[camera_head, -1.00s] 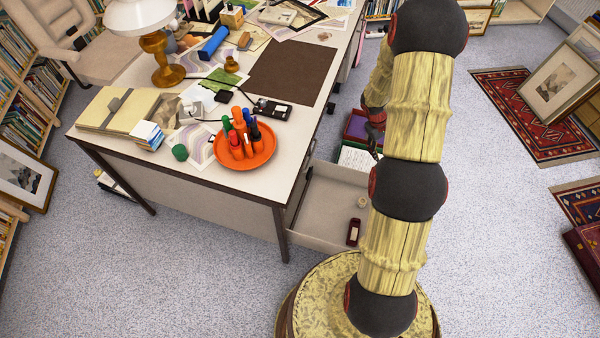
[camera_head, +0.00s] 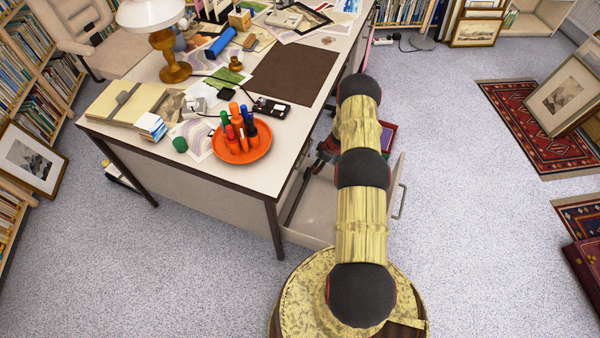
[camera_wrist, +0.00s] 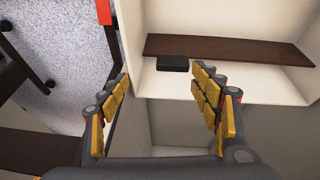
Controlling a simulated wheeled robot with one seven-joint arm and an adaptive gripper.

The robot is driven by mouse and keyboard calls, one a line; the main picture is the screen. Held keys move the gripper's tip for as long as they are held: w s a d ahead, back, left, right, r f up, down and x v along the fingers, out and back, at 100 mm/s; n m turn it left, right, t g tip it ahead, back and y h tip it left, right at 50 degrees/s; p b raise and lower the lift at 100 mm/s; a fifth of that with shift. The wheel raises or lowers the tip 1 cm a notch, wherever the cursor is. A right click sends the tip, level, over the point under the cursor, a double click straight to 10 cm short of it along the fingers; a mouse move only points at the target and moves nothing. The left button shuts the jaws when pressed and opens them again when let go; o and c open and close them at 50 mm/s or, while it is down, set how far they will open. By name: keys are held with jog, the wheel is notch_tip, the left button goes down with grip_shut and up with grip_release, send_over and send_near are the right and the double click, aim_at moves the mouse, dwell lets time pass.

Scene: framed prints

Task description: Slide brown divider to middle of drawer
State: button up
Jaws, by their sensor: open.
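The open drawer (camera_head: 312,212) sticks out from the desk's right side, partly hidden by my arm. In the wrist view, a long brown strip (camera_wrist: 235,48), which looks like the divider, spans the pale drawer interior (camera_wrist: 215,15). A small black block (camera_wrist: 173,63) sits at its near edge, left of its middle. My gripper (camera_wrist: 165,85) is open and empty, with its fingers spread on the near side of the strip. No finger visibly touches the strip or block. In the head view, the divider cannot be made out and the fingertips are hidden.
The desk (camera_head: 190,185) stands left of the drawer, with an orange tray (camera_head: 241,150) of markers near its corner. The drawer front's handle (camera_head: 400,202) faces right. A red rug (camera_head: 535,125) lies further right, with clear floor between.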

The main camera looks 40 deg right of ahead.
aim_at(307, 172)
jog(key=shift+m+y, duration=0.4)
jog(key=a+f+b, duration=0.1)
jog(key=f, duration=0.1)
jog(key=w+a+f+b, duration=0.1)
jog(key=f, duration=0.1)
jog(key=w+a+f+b, duration=0.1)
jog(key=f, duration=0.2)
jog(key=shift+w+a, duration=0.15)
jog(key=shift+a, duration=0.05)
jog(key=shift+c, duration=0.2)
